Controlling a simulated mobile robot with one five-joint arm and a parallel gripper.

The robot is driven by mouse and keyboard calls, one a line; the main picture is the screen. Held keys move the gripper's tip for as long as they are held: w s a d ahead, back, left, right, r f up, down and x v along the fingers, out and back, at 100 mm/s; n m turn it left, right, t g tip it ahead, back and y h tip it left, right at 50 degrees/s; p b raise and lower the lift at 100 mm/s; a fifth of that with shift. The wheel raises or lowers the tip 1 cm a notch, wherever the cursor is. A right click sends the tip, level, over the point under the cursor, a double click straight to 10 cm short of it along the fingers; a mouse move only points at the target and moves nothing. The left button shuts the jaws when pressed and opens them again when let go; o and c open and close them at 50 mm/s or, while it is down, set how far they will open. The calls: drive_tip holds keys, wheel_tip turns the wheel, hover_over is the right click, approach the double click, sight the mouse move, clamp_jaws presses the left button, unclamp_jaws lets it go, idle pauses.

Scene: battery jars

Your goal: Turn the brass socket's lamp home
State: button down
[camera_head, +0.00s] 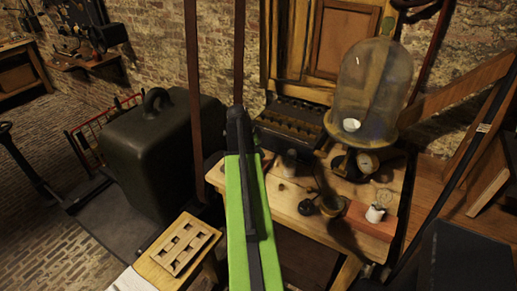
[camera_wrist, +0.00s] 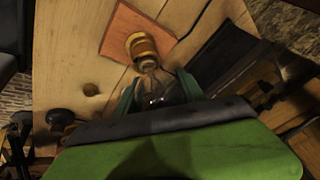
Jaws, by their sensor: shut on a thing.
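In the wrist view the brass socket (camera_wrist: 142,47) stands on a reddish square plate (camera_wrist: 122,24) on the wooden bench. A clear glass lamp (camera_wrist: 152,76) has its base at the socket's mouth; how deep it sits cannot be told. My gripper (camera_wrist: 158,94) has its green fingers on either side of the glass bulb, closed on it. The dark bar and green body of the gripper hide the bulb's far end.
A glass dome (camera_head: 375,80) stands behind. A dark green case (camera_head: 160,150) stands left.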

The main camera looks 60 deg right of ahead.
drive_tip(key=c, duration=0.6)
unclamp_jaws()
drive_tip(key=shift+w+a, duration=0.1)
drive_tip(key=shift+w, duration=0.1)
drive_tip(key=p+v, duration=1.5)
drive_tip(key=v, duration=0.2)
drive_tip(key=shift+s+r+p, duration=0.1)
drive_tip(key=shift+r+p, duration=0.15)
drive_tip(key=shift+p, duration=0.15)
drive_tip(key=shift+f, duration=0.1)
